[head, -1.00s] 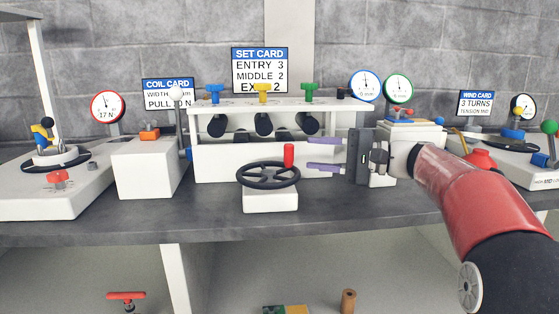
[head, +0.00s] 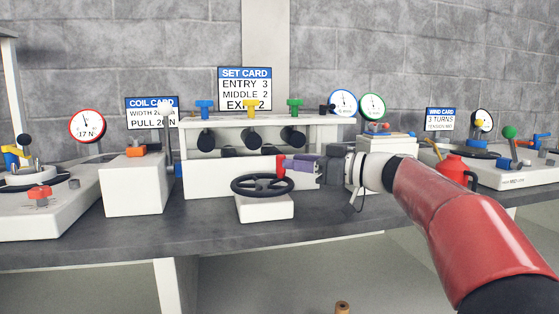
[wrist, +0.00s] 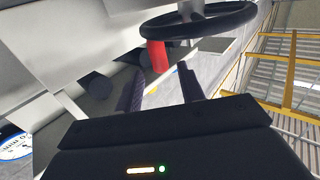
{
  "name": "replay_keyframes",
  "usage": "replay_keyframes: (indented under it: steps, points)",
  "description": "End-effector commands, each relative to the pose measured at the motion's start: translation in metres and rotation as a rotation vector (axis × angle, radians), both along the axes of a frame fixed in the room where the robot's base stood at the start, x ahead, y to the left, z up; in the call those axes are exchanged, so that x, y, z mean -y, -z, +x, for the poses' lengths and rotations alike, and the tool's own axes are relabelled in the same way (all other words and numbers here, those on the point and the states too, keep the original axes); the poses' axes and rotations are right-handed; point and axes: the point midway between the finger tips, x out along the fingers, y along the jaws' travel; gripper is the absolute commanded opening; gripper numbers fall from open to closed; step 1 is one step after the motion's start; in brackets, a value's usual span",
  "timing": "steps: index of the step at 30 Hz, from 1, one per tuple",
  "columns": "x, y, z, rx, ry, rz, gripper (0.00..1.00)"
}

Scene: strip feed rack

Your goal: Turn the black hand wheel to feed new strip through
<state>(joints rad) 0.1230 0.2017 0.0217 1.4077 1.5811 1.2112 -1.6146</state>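The black hand wheel (head: 262,186) lies nearly flat on a white block at the front of the strip feed rack. Its red handle (head: 281,165) stands upright on the far right part of the rim. In the wrist view the wheel (wrist: 205,24) is at the top, and the handle (wrist: 157,56) hangs from it in the picture. My gripper (head: 287,164) reaches in from the right, its purple fingers level with the handle. In the wrist view my gripper (wrist: 161,70) is open, with the handle between or just beyond the fingertips. Contact cannot be told.
The white rack (head: 220,180) with three coloured knobs stands close behind the wheel. A white block (head: 135,190) is to the left. A red can (head: 453,168) stands right of my arm. The dark bench (head: 130,240) is clear in front.

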Motion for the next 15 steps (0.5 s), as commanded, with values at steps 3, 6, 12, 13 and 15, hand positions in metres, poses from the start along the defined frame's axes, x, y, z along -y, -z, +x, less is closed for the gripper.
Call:
replay_keyframes:
  steps: [3,6,12,13,15]
  points:
    - [-0.02,-0.001,0.009,-0.002,-0.005,0.001,0.39]
    - [-0.031,-0.002,0.015,-0.002,-0.003,0.001,0.39]
    - [-0.043,0.0,0.021,-0.003,-0.001,0.001,0.39]
    - [-0.044,0.0,0.022,-0.003,-0.001,0.001,0.39]
    - [-0.044,0.0,0.022,-0.002,-0.001,0.001,0.39]
